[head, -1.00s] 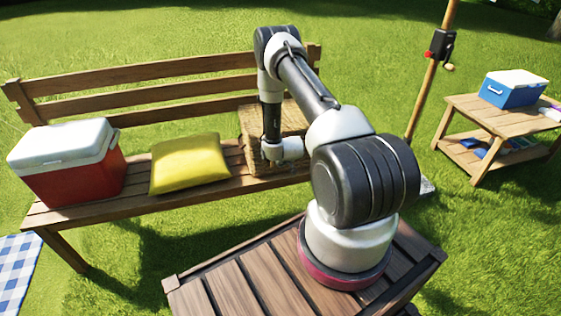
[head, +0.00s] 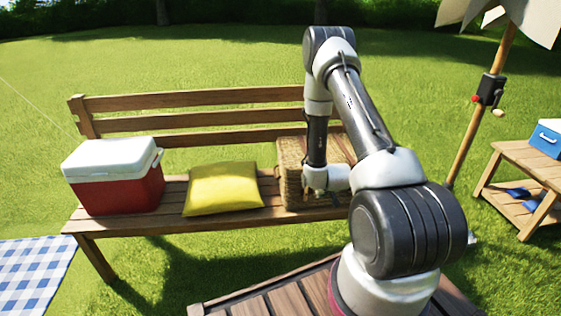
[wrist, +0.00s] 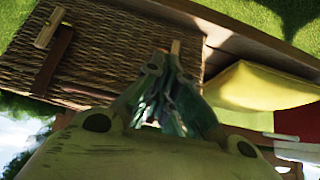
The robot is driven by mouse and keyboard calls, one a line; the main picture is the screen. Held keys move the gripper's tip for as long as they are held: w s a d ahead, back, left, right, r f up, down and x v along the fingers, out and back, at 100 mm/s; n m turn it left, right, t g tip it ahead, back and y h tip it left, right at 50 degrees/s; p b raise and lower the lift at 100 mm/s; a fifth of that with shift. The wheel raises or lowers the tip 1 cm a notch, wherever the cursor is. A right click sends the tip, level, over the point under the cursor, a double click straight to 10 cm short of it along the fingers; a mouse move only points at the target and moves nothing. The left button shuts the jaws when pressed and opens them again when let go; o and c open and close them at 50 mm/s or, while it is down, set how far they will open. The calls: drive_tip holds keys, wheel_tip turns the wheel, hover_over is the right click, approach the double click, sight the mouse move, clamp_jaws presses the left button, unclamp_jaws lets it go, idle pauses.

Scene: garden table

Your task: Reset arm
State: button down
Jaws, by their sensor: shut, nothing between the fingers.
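My arm reaches over the bench (head: 150,227), bent at the elbow, with its wrist pointing down in front of a wicker basket (head: 289,175). In the wrist view my gripper (wrist: 165,85) is shut and empty, its dark fingers close together. The basket (wrist: 105,50) lies beyond the fingers in that view; I cannot tell whether they touch it. In the head view the fingers are mostly hidden or too small to make out.
A yellow cushion (head: 222,188) and a red cooler with a white lid (head: 115,180) sit on the bench to the left. An umbrella pole (head: 470,130) and a side table (head: 520,158) with a blue cooler (head: 546,138) stand at right. A checkered blanket (head: 30,275) lies at lower left.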

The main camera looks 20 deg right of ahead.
drive_tip(key=s+a+f+g+y, duration=0.1)
drive_tip(key=s+a+g, duration=0.15)
drive_tip(key=s, duration=0.35)
drive_tip(key=s+a+f+g+y, duration=0.1)
drive_tip(key=s+g, duration=0.3)
drive_tip(key=s, duration=0.3)
drive_tip(key=s+a+r+n+t, duration=0.1)
drive_tip(key=s+a+r, duration=0.2)
drive_tip(key=r, duration=1.3)
drive_tip(key=s+a+r+n+t, duration=0.1)
drive_tip(key=s+a+r, duration=0.2)
drive_tip(key=s+r, duration=0.6)
drive_tip(key=s+a+r+n+t, duration=0.1)
drive_tip(key=s+a+r, duration=0.2)
drive_tip(key=r, duration=2)
drive_tip(key=s, duration=0.2)
drive_tip(key=shift+s+a, duration=0.2)
drive_tip(key=shift+s, duration=0.2)
